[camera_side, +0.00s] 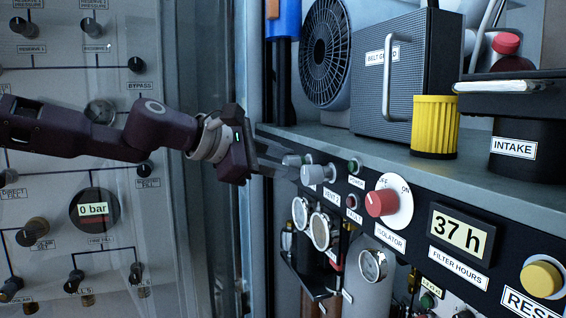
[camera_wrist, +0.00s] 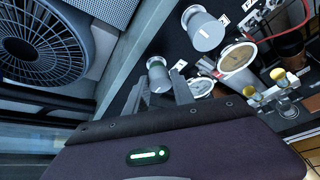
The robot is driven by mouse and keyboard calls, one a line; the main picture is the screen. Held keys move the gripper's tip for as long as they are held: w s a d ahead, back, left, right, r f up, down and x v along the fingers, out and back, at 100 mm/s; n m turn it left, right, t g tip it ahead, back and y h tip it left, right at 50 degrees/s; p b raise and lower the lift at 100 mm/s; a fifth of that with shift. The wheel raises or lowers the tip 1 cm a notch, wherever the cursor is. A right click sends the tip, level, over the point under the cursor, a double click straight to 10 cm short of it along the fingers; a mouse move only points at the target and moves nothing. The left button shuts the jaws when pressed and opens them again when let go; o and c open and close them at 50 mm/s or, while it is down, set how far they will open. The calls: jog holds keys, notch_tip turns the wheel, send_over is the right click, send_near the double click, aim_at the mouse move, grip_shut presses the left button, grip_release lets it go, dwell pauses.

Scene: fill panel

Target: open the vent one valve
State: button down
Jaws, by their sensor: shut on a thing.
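The vent one valve appears to be the small grey knob (camera_side: 293,160) at the far left end of the black control panel; its own label is not readable. It also shows in the wrist view (camera_wrist: 158,73). My gripper (camera_side: 284,165) reaches it from the left. In the wrist view my gripper (camera_wrist: 160,84) has its fingers on either side of this knob, shut on it. Part of the knob is hidden by the fingers. Another grey knob (camera_side: 318,174), beside the VENT 2 label (camera_side: 331,198), is close to its right and also shows in the wrist view (camera_wrist: 204,29).
Right along the panel are a red isolator knob (camera_side: 381,203), a 37 h display (camera_side: 459,231) and a yellow reset button (camera_side: 541,279). Gauges (camera_side: 321,231) hang below. The shelf above holds a fan (camera_side: 325,54), belt guard (camera_side: 408,75) and yellow filter (camera_side: 434,126).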

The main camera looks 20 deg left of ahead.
jog(key=shift+r, duration=0.1)
jog(key=c, duration=1.1)
grip_release()
jog(key=shift+v, duration=3.55)
